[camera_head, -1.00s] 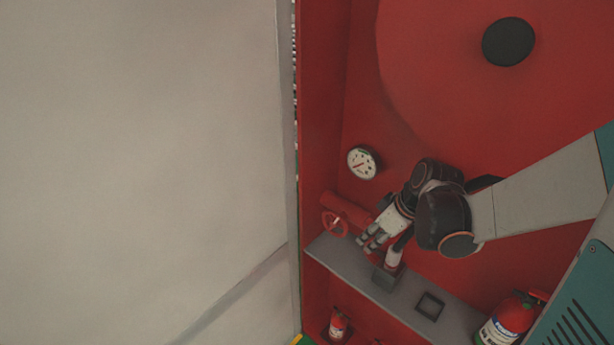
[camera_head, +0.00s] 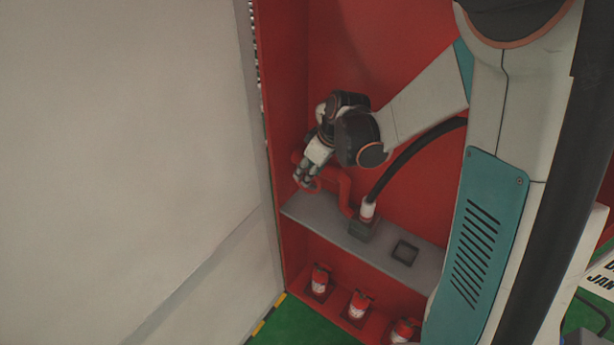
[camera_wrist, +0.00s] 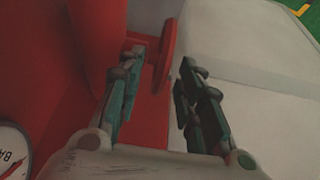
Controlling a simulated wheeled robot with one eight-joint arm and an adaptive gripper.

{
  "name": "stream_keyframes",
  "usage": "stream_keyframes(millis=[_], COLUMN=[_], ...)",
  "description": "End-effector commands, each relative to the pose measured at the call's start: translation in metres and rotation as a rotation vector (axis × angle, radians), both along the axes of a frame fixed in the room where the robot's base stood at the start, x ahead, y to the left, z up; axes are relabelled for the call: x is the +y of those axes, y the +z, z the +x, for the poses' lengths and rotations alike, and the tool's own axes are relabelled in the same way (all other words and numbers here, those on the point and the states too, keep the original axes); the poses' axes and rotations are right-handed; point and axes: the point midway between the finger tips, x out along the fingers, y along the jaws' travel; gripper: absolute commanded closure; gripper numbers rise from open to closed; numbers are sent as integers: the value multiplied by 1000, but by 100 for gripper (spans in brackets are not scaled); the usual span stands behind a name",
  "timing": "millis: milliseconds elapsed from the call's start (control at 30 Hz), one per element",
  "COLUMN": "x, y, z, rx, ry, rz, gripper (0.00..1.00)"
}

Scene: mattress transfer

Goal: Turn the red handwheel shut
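The red handwheel (camera_head: 312,186) is on a red pipe above the grey shelf, at the left side of the red cabinet in the head view. My gripper (camera_head: 302,180) is at the wheel and covers part of it. In the wrist view the handwheel (camera_wrist: 169,52) appears nearly edge-on, as a thin red disc. My gripper's two fingers (camera_wrist: 160,65) are apart, one on either side of the wheel's rim.
The grey shelf (camera_head: 325,226) below carries a black hose with its nozzle in a holder (camera_head: 363,230). Several small extinguishers (camera_head: 319,281) stand on a lower ledge. A pale panel (camera_head: 130,150) stands close on the left. A gauge (camera_wrist: 12,150) is at the wrist view's lower left.

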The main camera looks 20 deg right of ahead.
Motion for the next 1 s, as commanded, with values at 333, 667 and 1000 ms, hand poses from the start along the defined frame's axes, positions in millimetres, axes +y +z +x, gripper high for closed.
stream_keyframes(millis=[333, 667, 1000], x=[4, 4, 7], y=[-21, -20, -20], z=[6, 5, 8], rx=[0, 0, 56], ry=[-1, -1, 4], rz=[0, 0, -37], gripper=[67, 98, 100])
